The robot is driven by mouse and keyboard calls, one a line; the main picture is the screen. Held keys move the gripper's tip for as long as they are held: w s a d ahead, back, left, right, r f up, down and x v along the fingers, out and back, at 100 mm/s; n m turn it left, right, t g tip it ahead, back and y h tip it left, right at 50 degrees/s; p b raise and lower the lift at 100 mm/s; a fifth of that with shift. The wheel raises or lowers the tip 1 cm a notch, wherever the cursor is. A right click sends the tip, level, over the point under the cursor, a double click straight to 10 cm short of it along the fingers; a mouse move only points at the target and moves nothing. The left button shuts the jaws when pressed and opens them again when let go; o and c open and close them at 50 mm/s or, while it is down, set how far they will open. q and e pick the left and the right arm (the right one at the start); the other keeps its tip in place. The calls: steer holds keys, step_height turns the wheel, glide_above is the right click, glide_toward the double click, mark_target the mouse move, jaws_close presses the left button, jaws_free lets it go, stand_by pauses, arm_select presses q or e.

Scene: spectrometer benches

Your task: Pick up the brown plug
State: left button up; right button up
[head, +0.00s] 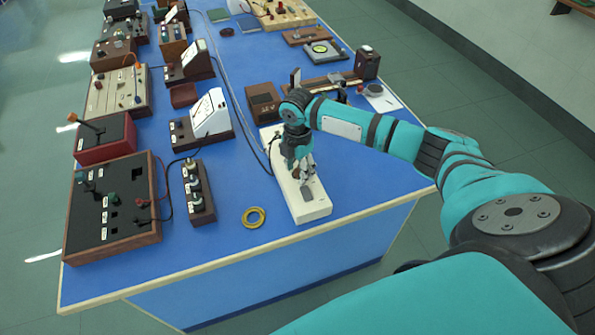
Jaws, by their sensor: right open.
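A small brown shape, which looks like the brown plug (296,173), shows at the fingers of my right gripper (303,176). It is on or just above a long white strip (311,212) near the front edge of the blue table. My right gripper points down over the strip with its fingers open around or beside the brown shape. The fingers partly hide it, and I cannot tell whether they touch it. My left gripper is not in view.
A yellow ring (253,217) lies left of the strip. A dark box with several knobs (198,193) and a large wooden-sided panel (112,207) stand farther left. A white-faced meter (205,118) and a brown box (263,101) stand behind. Bare blue tabletop lies right of the strip.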

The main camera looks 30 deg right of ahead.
jaws_close()
steer(key=shift+r, duration=0.15)
